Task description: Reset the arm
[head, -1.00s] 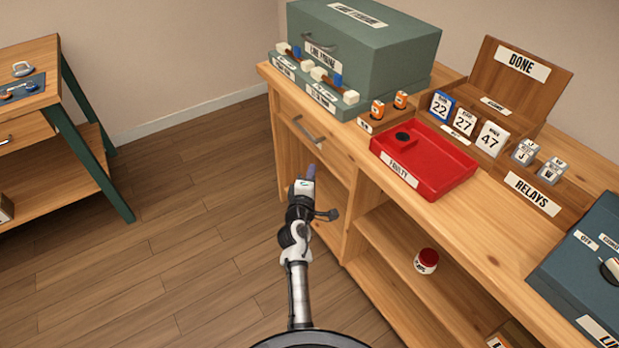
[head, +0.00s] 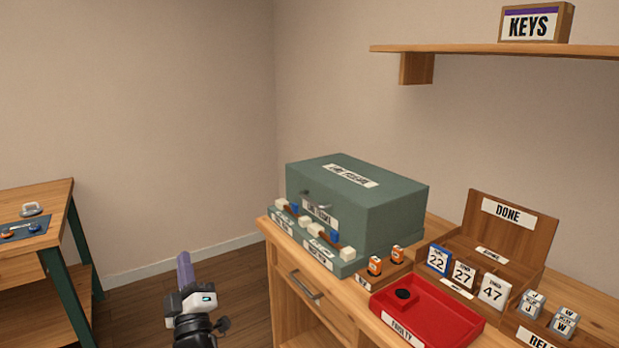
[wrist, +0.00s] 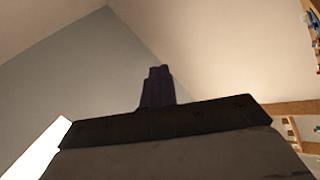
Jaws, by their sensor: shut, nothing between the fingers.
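My gripper (head: 184,270) points upward in the lower left of the head view, over the floor between the left table and the workbench. Its purple-grey fingers are together and hold nothing. In the wrist view the shut fingers (wrist: 157,86) stand up in front of bare wall and ceiling. My gripper is apart from the bench and touches nothing that I can see. The lower part of my arm is cut off by the bottom edge of the head view.
The workbench holds a green-grey case (head: 395,215), a red tray (head: 455,322), a wooden DONE box (head: 540,235) and number blocks (head: 464,275). A KEYS sign (head: 535,24) stands on a wall shelf (head: 500,49). A small table (head: 62,190) stands at left. Floor between is clear.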

